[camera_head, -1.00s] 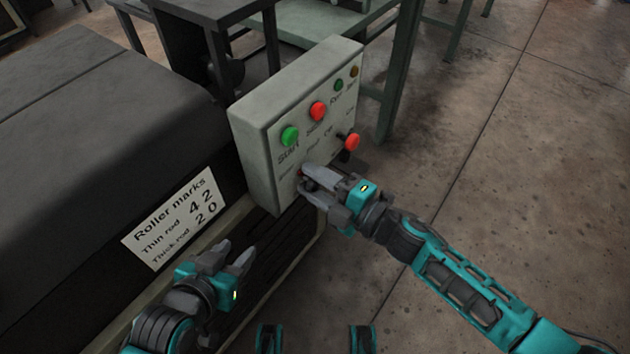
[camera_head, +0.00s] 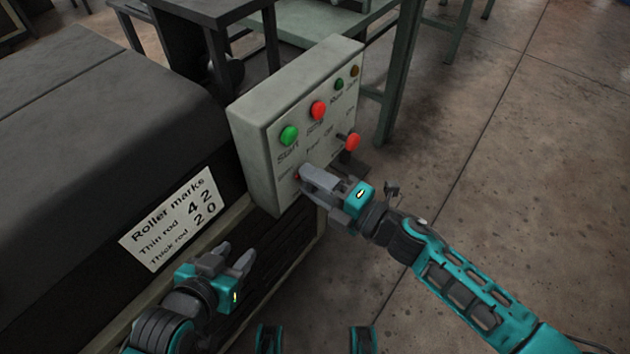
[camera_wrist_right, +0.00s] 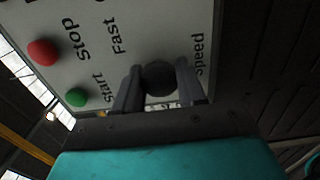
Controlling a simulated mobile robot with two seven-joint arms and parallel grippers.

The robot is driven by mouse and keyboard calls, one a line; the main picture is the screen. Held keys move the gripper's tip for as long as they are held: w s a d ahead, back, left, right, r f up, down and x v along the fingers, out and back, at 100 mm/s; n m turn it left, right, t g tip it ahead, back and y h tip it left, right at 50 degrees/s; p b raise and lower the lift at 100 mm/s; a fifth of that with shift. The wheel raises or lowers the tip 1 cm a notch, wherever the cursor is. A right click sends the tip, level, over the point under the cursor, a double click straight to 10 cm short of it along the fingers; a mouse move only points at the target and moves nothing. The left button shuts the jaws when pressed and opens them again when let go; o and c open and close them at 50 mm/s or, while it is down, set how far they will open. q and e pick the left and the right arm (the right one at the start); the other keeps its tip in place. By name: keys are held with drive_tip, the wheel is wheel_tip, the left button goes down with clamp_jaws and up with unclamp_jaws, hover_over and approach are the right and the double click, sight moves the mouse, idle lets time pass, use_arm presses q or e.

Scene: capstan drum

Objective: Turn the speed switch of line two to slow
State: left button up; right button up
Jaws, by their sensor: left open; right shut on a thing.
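A pale grey control box (camera_head: 262,160) stands upright at the end of the dark machine in the head view. My right gripper (camera_head: 304,179) is at the lower left of its front panel. In the right wrist view, a dark round knob (camera_wrist_right: 159,78) sits between my right gripper's two fingers (camera_wrist_right: 158,92), which are shut on it. The words "Speed" and "Fast" are printed near it. The knob's pointer and any "Slow" mark are hidden or unreadable, and I see no line number. My left gripper (camera_head: 238,260) is open and empty, low in front of the machine.
The panel also bears a green start button (camera_head: 289,136), a red stop button (camera_head: 318,110), small lamps (camera_head: 339,84) and a red-tipped lever (camera_head: 350,141) close to my right gripper. A roller marks sign (camera_head: 172,220) is on the machine. Floor at right is clear.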

drive_tip(key=shift+s+a, duration=0.15)
drive_tip(key=o, duration=1)
drive_tip(key=p+v, duration=0.1)
drive_tip(key=v, duration=1.2)
